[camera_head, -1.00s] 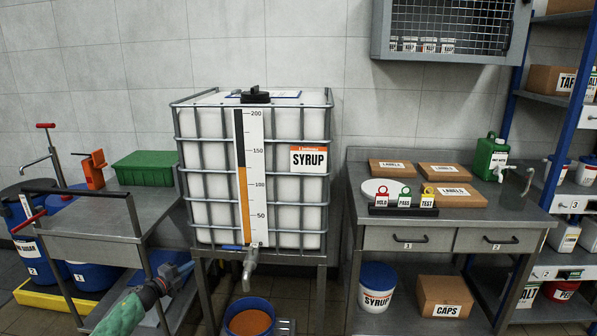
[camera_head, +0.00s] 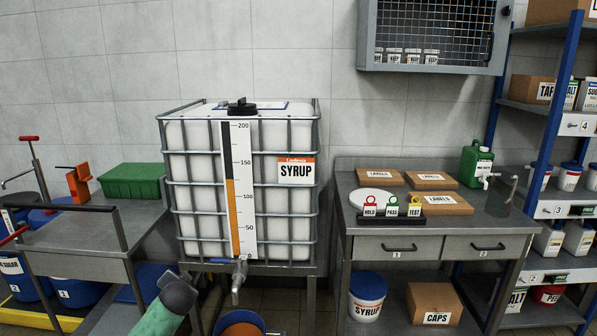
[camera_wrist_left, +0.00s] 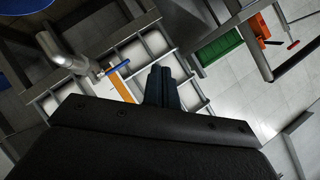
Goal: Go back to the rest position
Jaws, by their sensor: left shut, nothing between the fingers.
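My left gripper (camera_wrist_left: 165,88) shows in the left wrist view as two dark fingers close together, with nothing between them. In the head view my left arm (camera_head: 165,308) comes up from the bottom edge, with its green link and grey wrist in front of the tank stand's left side; the fingers cannot be made out there. The white caged syrup tank (camera_head: 200,200) stands behind it, and its metal outlet spout (camera_head: 238,280) is just right of my wrist. The spout also shows in the left wrist view (camera_wrist_left: 62,50), apart from the fingers. My right gripper is not in view.
A blue bucket (camera_head: 240,330) with orange-brown contents is below the spout, cut by the bottom edge. A steel cart (camera_head: 75,235) stands left and a bench (camera_head: 450,225) with cartons and tags stands right. Shelves (camera_head: 540,110) are at far right.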

